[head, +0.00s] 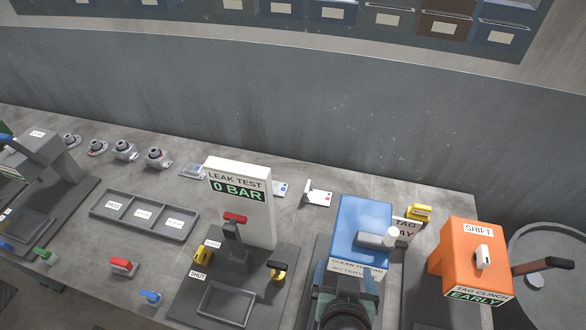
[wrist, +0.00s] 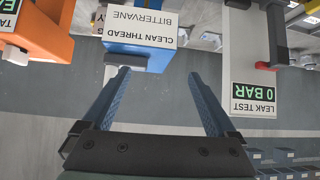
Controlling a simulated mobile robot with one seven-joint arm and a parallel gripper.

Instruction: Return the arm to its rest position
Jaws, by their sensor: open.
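My gripper (head: 348,272) is at the bottom of the head view, at the front of the blue clean-thread station (head: 362,215), and covers its lower part. In the wrist view my gripper (wrist: 158,74) shows two blue fingers spread wide apart with nothing between them. The blue station with its "CLEAN THREAD BITTERVANE" label (wrist: 140,27) is beyond the fingertips there. I cannot tell how close they are to it. Most of my arm is out of view.
The leak test stand (head: 240,190), reading 0 BAR, is to the left, with levers and a tray. The orange tag clinch machine (head: 470,250), reading EARLY, is to the right, beside a grey drum (head: 550,245). A three-part tray (head: 145,215) and several metal castings (head: 124,149) lie left.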

